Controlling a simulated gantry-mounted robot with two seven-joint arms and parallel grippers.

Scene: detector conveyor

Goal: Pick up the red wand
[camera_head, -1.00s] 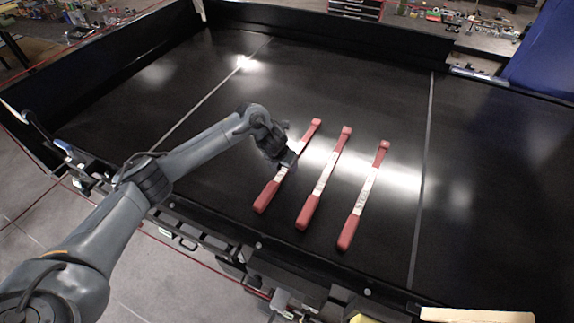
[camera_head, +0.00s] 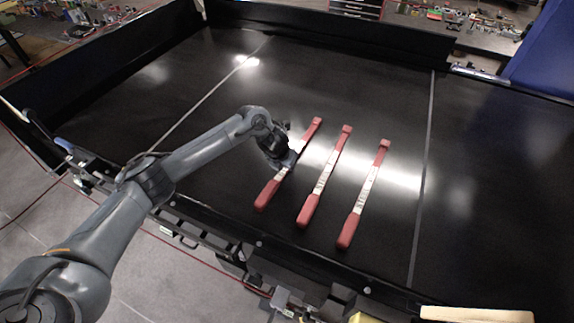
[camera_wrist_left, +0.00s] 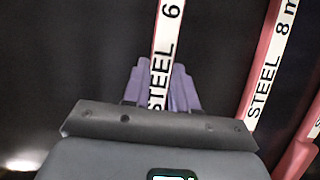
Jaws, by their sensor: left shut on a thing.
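Three red wands with white labelled middles lie side by side on the black conveyor belt. My left gripper (camera_head: 287,165) is at the middle of the leftmost wand (camera_head: 267,195). In the left wrist view the gripper (camera_wrist_left: 163,90) is shut on this wand, whose white label (camera_wrist_left: 168,35) reads "STEEL 6". The middle wand (camera_head: 308,208) lies just to its right and its label (camera_wrist_left: 270,75) reads "STEEL 8 m" in the wrist view. The right wand (camera_head: 348,230) lies farther right. I cannot tell whether the held wand touches the belt. My right gripper is not in view.
The black belt (camera_head: 190,75) is clear left of the wands and to the right past a grey line (camera_head: 424,170). Raised black walls (camera_head: 330,35) bound the belt at the back and left. A pale board (camera_head: 475,314) lies at the front right.

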